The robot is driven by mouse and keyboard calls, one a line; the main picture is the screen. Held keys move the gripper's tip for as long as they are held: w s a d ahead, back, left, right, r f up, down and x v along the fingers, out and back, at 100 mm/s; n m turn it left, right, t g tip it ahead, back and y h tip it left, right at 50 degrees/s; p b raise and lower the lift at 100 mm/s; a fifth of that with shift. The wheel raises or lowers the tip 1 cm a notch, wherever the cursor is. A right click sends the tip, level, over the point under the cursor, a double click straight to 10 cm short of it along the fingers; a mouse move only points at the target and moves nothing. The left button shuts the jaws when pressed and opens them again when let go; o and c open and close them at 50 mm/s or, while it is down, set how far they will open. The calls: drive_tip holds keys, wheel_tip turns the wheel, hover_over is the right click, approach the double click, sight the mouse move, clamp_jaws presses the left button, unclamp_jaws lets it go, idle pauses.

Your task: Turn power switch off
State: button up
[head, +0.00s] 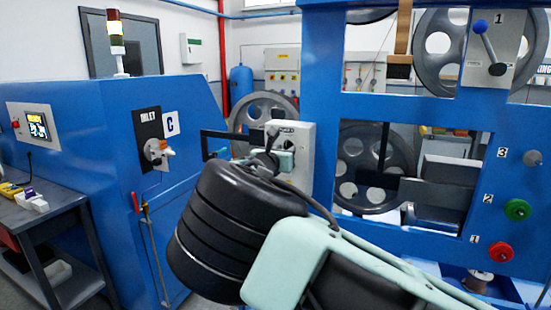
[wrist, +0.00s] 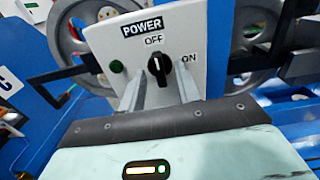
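The power switch box (wrist: 110,48) is light grey, with a "POWER" label and "OFF" and "ON" marks on its face. Its black rotary knob (wrist: 160,68) sits below "OFF"; its white mark appears to point up toward "OFF", with "ON" to the right. A small green button or lamp (wrist: 116,66) is left of the knob. My gripper (wrist: 161,79) is open, with one finger on each side of the knob; I cannot tell whether either touches it. In the head view the box (head: 302,165) stands behind my gripper (head: 270,145), which largely hides its face.
A blue machine frame (head: 323,100) with large wheels stands right, bearing green (head: 517,209) and red (head: 500,251) knobs. A grey work table (head: 50,217) is at far left.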

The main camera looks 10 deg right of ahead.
drive_tip(key=b+v, duration=0.4)
drive_tip(key=v, duration=1.3)
drive_tip(key=s+d+f+m+g+y, duration=0.1)
drive_tip(key=s+d+f+m+g, duration=0.4)
drive_tip(key=f, duration=0.3)
drive_tip(key=s+d+f+m+g+y, duration=0.2)
drive_tip(key=s+d+f+m+g, duration=0.25)
drive_tip(key=f, duration=0.35)
drive_tip(key=s+a+r+m+g+y, duration=0.1)
drive_tip(key=s+m+y, duration=0.3)
drive_tip(key=s, duration=1)
drive_tip(key=s+a+r+m+g+y, duration=0.1)
drive_tip(key=s+a+m+g+y, duration=0.3)
drive_tip(key=s+m, duration=0.4)
drive_tip(key=s, duration=0.7)
drive_tip(key=shift+s+r, duration=0.3)
drive_tip(key=shift+a, duration=0.1)
